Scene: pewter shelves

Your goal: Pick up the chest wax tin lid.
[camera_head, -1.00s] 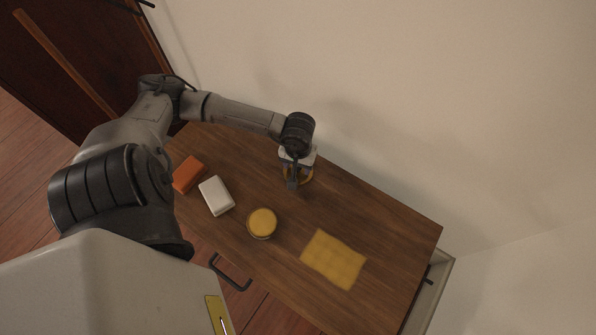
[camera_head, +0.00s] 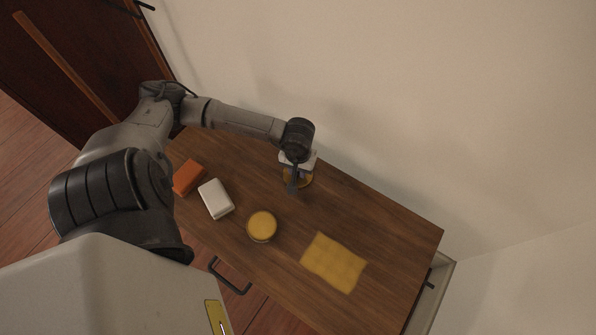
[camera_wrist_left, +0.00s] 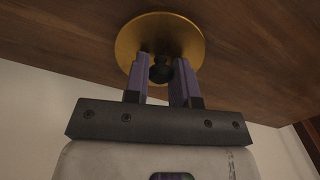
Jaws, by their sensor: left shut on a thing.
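The wax tin lid is a round gold disc with a dark knob, at the back of the wooden chest top, partly hidden by my gripper in the head view (camera_head: 307,181). The lid shows more fully in the left wrist view (camera_wrist_left: 160,24). My left gripper (camera_head: 292,186) points down over it. In the left wrist view its two fingers (camera_wrist_left: 163,68) are shut on the dark knob at the lid's middle. I cannot tell whether the lid touches the wood. My right gripper is not in view.
On the chest top (camera_head: 385,240) lie an orange block (camera_head: 188,176), a white block (camera_head: 216,199), a round tin with a yellow top (camera_head: 262,225) and a yellow cloth (camera_head: 333,262). A pale wall (camera_head: 420,110) stands close behind the lid.

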